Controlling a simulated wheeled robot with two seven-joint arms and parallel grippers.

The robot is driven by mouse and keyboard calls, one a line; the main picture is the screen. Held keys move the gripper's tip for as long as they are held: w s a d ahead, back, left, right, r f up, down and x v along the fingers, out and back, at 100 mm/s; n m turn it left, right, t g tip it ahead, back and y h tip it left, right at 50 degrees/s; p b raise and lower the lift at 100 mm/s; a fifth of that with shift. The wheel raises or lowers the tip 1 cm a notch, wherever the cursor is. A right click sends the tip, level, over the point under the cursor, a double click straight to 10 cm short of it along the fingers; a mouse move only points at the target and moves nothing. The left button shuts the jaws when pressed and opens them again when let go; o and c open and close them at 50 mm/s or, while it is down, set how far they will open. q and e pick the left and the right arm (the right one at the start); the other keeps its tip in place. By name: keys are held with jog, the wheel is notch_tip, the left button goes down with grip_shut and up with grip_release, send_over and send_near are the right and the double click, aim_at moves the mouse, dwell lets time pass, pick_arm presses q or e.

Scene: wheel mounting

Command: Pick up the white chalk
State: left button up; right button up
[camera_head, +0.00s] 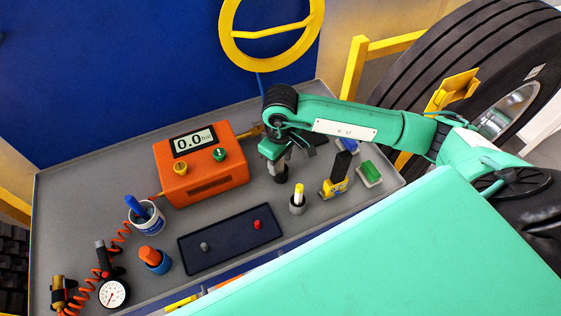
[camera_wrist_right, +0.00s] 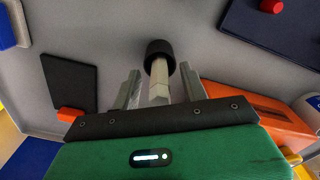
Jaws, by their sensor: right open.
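The white chalk (camera_wrist_right: 159,82) stands in a small black holder (camera_wrist_right: 160,52) in the right wrist view, pointing toward the camera. The chalk lies between the two fingers of my right gripper (camera_wrist_right: 160,88), which is open, with a finger on either side. In the head view my right gripper (camera_head: 279,158) points down over the black holder (camera_head: 281,174) and hides the chalk. Whether a finger touches the chalk I cannot tell. My left gripper is not in view.
The orange gauge box (camera_head: 203,165) is to the left, and a yellow-based block (camera_head: 335,187) and green block (camera_head: 370,173) are to the right. A dark tray (camera_head: 225,248) lies in front.

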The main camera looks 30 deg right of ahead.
jog(key=shift+f, duration=0.35)
grip_shut()
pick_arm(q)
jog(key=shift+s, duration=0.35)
pick_arm(e)
jog(key=shift+r, duration=0.1)
